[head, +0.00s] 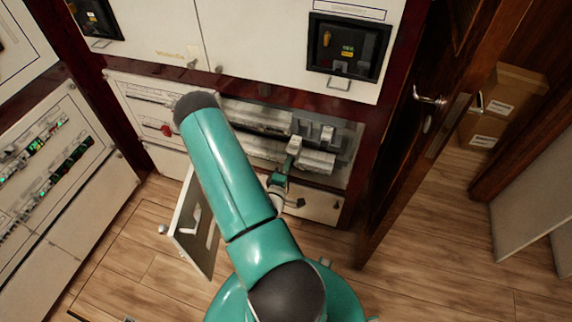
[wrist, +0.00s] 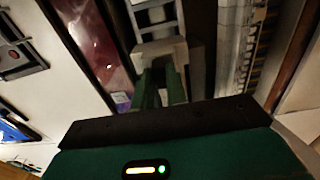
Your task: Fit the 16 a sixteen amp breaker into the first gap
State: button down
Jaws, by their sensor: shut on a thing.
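My gripper (head: 287,168) is at the open breaker panel (head: 343,150), in front of the right part of its rows. It is shut on a small pale grey block, the breaker (head: 294,146). In the wrist view the green fingers (wrist: 161,84) grip the lower end of this breaker (wrist: 160,48). Its rating marking cannot be read. The breaker rows (head: 318,161) run across the panel, and part of them is hidden behind my arm. I cannot tell which space is the first gap, or whether the breaker touches the rail.
A hinged panel door (head: 192,225) hangs open at the lower left. Closed cabinet fronts (head: 260,45) lie above. A wooden door (head: 425,120) stands at right, with cardboard boxes (head: 505,95) beyond it. The wood floor at lower right is clear.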

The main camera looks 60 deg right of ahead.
aim_at(292, 154)
jog(key=shift+w+d, duration=0.2)
jog(key=shift+d, duration=0.75)
jog(key=shift+w+d, duration=0.2)
jog(key=shift+d, duration=0.7)
jog(key=shift+w+d, duration=0.2)
jog(key=shift+d, duration=0.75)
jog(key=shift+w+d, duration=0.2)
jog(key=shift+d, duration=1.15)
jog(key=shift+w+d, duration=0.2)
jog(key=shift+d, duration=1.1)
jog(key=c, duration=1.3)
grip_release()
jog(key=shift+f, duration=0.1)
jog(key=a, duration=0.4)
jog(key=s+a, duration=0.1)
jog(key=a, duration=0.4)
jog(key=s+a, duration=0.1)
jog(key=a, duration=0.3)
jog(key=shift+s+a, duration=0.1)
jog(key=shift+a, duration=0.15)
